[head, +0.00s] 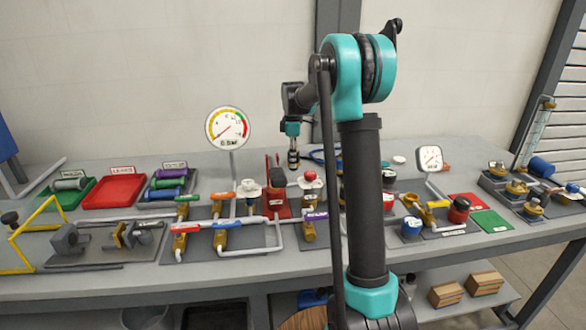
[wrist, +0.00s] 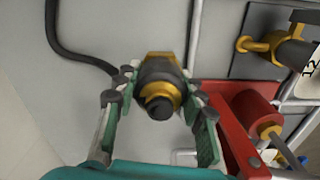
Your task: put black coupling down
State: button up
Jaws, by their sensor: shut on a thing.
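The black coupling (wrist: 158,82) has a dark body with brass-coloured parts. It sits between the fingers of my gripper (wrist: 158,98) in the wrist view. In the head view my gripper (head: 292,146) hangs pointing down over the back of the bench, shut on the coupling, which shows as a small dark piece (head: 293,160) at its tip. The underside of the coupling and any gap to the bench cannot be told clearly.
A red stand (wrist: 222,112) with a red cylinder (wrist: 252,110) is just right of my gripper in the wrist view. A black hose (wrist: 62,48) lies at left on bare grey bench.

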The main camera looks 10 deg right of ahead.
jog(key=shift+f, duration=2.1)
jog(key=shift+f, duration=0.1)
jog(key=o, duration=1.3)
notch_tip(320, 180, up, 12)
jog(key=shift+r, duration=0.15)
